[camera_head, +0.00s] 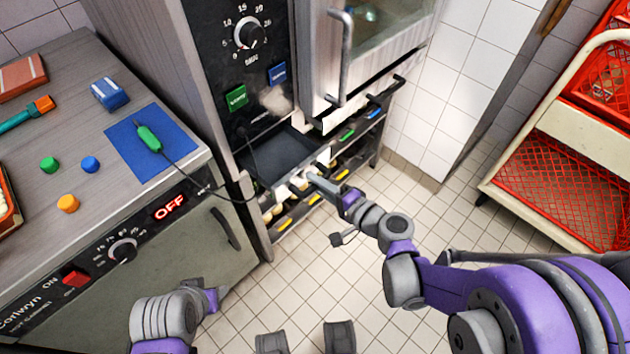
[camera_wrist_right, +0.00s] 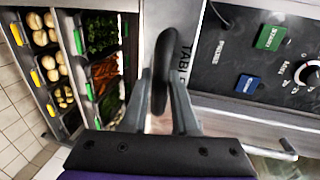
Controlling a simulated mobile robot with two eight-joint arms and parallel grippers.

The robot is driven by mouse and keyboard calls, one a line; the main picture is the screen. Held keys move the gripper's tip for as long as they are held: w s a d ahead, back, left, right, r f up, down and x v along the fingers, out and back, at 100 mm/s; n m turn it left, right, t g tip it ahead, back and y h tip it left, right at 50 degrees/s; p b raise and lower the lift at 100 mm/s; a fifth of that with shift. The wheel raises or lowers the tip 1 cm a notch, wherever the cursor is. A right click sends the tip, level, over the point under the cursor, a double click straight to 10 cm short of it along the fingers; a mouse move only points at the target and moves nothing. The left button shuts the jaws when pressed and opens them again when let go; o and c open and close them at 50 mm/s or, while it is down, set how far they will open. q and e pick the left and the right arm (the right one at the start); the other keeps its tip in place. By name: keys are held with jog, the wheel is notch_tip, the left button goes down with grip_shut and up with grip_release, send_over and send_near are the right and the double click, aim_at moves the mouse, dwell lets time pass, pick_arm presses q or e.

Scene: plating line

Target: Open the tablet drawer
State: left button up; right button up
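The tablet drawer (camera_head: 280,152) is below the oven's control panel in the head view. Its dark, flat, empty-looking inside shows, so it stands at least partly out. Its pale front with a partly hidden label (camera_wrist_right: 187,62) shows in the right wrist view, beside a dark handle (camera_wrist_right: 162,65). My right gripper (camera_head: 318,181) is at the drawer front. In the right wrist view its fingers (camera_wrist_right: 162,92) lie on both sides of the handle and appear closed on it.
Food bins (camera_wrist_right: 102,72) sit in a rack (camera_head: 345,165) right beside the drawer. A green probe (camera_head: 149,138) lies on a blue mat (camera_head: 125,150) on the left counter, its cable running towards the oven. A red-crate cart (camera_head: 575,190) stands right.

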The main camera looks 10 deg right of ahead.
jog(key=o, duration=0.3)
jog(key=p+v, duration=0.1)
jog(key=v, duration=0.9)
jog(key=shift+s+d+r, duration=0.1)
jog(key=shift+s+d, duration=0.1)
jog(key=shift+s, duration=0.15)
